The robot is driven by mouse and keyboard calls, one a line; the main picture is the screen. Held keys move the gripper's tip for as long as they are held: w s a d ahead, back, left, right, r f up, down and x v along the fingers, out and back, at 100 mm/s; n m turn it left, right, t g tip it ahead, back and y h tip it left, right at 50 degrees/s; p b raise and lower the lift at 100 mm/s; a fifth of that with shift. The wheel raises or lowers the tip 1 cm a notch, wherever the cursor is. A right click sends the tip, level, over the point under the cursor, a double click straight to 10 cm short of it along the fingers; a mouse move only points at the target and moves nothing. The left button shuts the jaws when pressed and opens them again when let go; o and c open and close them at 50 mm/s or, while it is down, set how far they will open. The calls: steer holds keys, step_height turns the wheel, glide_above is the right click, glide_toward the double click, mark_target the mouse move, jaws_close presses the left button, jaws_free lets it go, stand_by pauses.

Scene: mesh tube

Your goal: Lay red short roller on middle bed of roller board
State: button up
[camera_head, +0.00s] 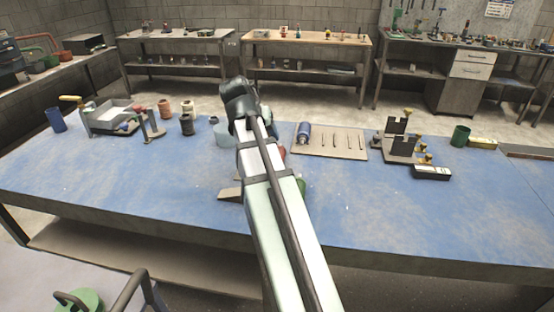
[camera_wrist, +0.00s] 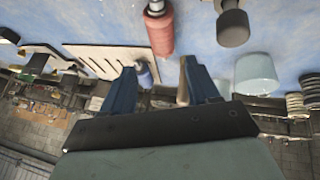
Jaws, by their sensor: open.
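The red roller (camera_wrist: 160,30) shows in the wrist view just beyond the gap between my fingertips, apart from them, with a pale shaft end. In the head view only a sliver of red (camera_head: 283,152) shows beside my arm. The roller board (camera_head: 330,152) lies flat on the table, right of my arm. A blue roller (camera_head: 304,131) is at its left end, and the slots to the right look empty. The board also shows in the wrist view (camera_wrist: 88,58), with the blue roller (camera_wrist: 145,74). My gripper (camera_wrist: 157,68) is open and empty; my arm hides it in the head view.
A light blue cup (camera_head: 224,135) stands left of my arm, and a dark grey cylinder (camera_wrist: 233,27) is near the red roller. A green object (camera_head: 301,185) is partly hidden by my arm. A slotted fixture (camera_head: 398,145) stands right of the board. The table's front right is clear.

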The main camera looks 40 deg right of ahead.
steer(key=shift+x, duration=6.55)
steer(key=shift+a, duration=0.15)
steer(key=c, duration=1)
steer(key=shift+c, duration=0.2)
steer(key=shift+r, duration=0.1)
